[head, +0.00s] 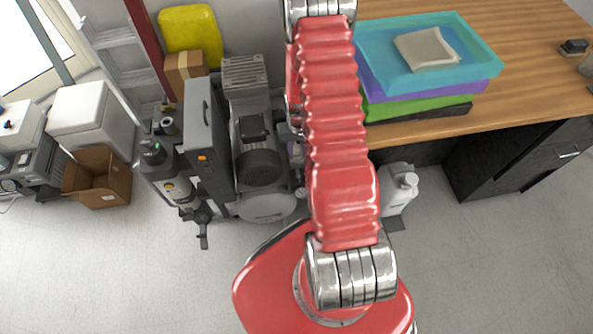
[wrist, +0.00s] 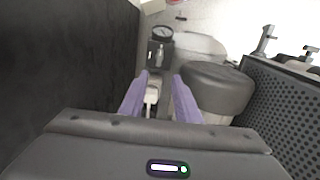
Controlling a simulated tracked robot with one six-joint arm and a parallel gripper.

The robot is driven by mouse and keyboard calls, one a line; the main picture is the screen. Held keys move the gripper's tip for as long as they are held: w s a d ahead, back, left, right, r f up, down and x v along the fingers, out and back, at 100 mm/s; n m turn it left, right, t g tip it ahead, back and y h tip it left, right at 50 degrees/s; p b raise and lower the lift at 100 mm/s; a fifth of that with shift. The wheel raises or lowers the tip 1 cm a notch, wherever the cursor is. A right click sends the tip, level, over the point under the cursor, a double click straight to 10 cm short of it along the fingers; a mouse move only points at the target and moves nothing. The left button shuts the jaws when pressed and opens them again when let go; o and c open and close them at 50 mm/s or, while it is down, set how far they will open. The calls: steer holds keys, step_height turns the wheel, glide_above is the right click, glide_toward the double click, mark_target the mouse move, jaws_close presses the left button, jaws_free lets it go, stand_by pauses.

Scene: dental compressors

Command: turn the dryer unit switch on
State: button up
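A tall grey unit (head: 206,130), which looks like the dryer unit, stands left of the compressor in the head view. It has a handle on top and a small orange spot (head: 202,158), perhaps its switch or a lamp. My gripper (wrist: 161,77) shows in the wrist view with its two purple fingers apart. A small pale fitting (wrist: 151,95) shows between the fingers; I cannot tell whether they touch it. A round dark gauge (wrist: 161,33) lies beyond the fingertips. My gripper is out of sight in the head view. The switch is not clearly identifiable in the wrist view.
A grey compressor (head: 258,150) stands right of the tall unit, with a black cylinder (head: 153,152) on its left. In the wrist view a dark wall (wrist: 65,75) is close on the left and a perforated panel (wrist: 285,110) on the right. Open floor (head: 130,270) lies in front.

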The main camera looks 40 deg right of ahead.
mark_target(298, 172)
steer(key=shift+f, duration=0.1)
steer(key=shift+f, duration=6.8)
steer(key=shift+c, duration=0.6)
